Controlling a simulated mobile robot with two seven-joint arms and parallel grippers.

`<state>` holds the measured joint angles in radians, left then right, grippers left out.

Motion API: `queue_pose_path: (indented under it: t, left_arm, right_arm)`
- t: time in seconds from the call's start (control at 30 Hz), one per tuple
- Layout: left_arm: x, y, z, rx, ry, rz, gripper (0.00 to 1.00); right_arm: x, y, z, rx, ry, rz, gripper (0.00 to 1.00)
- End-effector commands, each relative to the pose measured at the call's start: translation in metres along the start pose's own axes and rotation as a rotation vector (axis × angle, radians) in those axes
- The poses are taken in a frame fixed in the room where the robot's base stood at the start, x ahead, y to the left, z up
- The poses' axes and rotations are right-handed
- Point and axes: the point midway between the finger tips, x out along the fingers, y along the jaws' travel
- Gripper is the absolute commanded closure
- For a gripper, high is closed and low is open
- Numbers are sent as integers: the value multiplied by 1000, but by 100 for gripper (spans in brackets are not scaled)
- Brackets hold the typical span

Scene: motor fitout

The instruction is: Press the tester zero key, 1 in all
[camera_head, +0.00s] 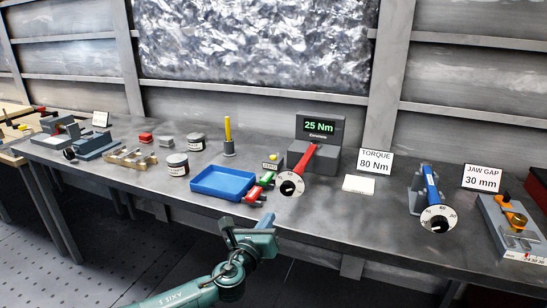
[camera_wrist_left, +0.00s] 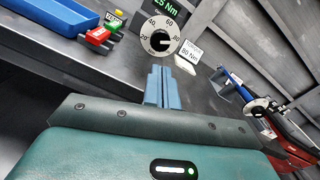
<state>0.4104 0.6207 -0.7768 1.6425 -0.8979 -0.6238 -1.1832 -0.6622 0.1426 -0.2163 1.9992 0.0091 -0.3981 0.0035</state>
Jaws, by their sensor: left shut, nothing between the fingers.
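The tester (camera_head: 334,158) is a grey block with a green display reading 25 Nm, at the back middle of the bench. Its display also shows at the top edge of the left wrist view (camera_wrist_left: 154,5). A small grey block with a yellow top (camera_head: 271,158) sits just left of it; it looks like the zero key, but its label is too small to read. My left gripper (camera_head: 267,219) is shut and empty, in front of the bench's front edge and apart from the key. Its blue-grey fingertips show in the left wrist view (camera_wrist_left: 162,75). My right gripper is not in view.
A red torque wrench (camera_head: 310,158) with a round dial rests at the tester and sticks out forward. Red and green small parts (camera_head: 258,188) lie beside the blue tray (camera_head: 222,197). A white pad (camera_head: 358,185) and a blue wrench (camera_head: 431,186) are to the right.

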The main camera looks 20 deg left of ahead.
Motion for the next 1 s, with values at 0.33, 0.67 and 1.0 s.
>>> queue_pose_path:
  t: [0.33, 0.67, 1.0]
  left_arm:
    - [-8, -2, -15, -85, 36, 5, 100]
    - [-133, -21, -156, -1252, 367, 278, 100]
    - [-275, -14, -213, -2426, 257, 825, 100]
  right_arm:
    - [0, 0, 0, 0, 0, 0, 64]
    - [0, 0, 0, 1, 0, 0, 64]
    - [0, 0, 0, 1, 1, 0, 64]
